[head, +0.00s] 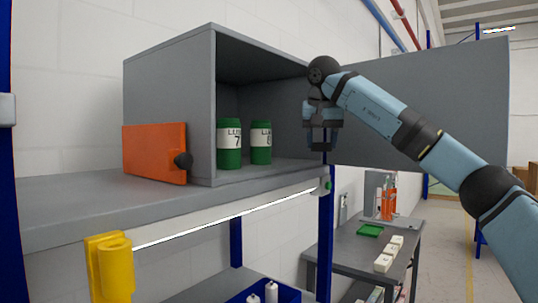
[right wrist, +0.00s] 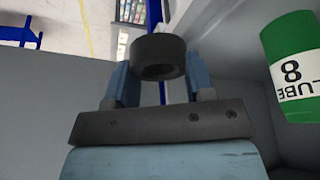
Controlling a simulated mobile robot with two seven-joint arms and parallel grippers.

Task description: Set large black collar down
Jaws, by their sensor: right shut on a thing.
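The large black collar (right wrist: 158,50) is a thick dark ring with a round hole, seen in the right wrist view between the blue fingers of my right gripper. My right gripper (head: 322,142) is shut on it. In the head view the gripper points down at the right side of the open grey cabinet's mouth, near the shelf's front edge. I cannot make out the collar clearly there. My left gripper is not in view.
Two green lube cans (head: 229,144) stand inside the grey cabinet (head: 165,90). Its door (head: 430,90) hangs open behind my right arm. An orange block (head: 153,152) with a black knob stands left. A side table (head: 350,243) stands lower right.

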